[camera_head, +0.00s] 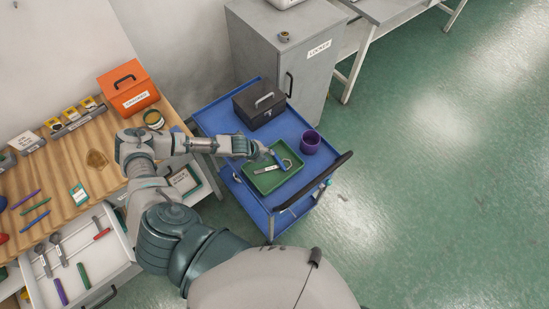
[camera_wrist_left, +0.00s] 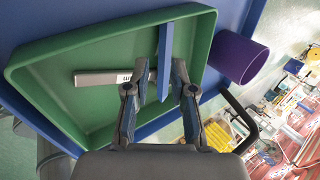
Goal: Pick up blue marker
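The blue marker (camera_head: 280,161) lies in the green tray (camera_head: 262,187) on the blue cart. My left gripper (camera_head: 264,150) reaches over the tray from the left, right at the marker's end. In the left wrist view, the blue marker (camera_wrist_left: 165,55) stands between the two fingers of the left gripper (camera_wrist_left: 163,72). The fingers are apart, with a visible gap on each side of the marker. Whether the marker touches the tray floor there is hard to tell. My right gripper is in neither view.
A grey labelled object (camera_head: 266,170) lies in the tray beside the marker. A purple cup (camera_head: 310,142) stands right of the tray, and a black toolbox (camera_head: 260,104) behind it. The cart's dark handle (camera_head: 314,182) rises at the front right. A wooden bench (camera_head: 70,180) is at left.

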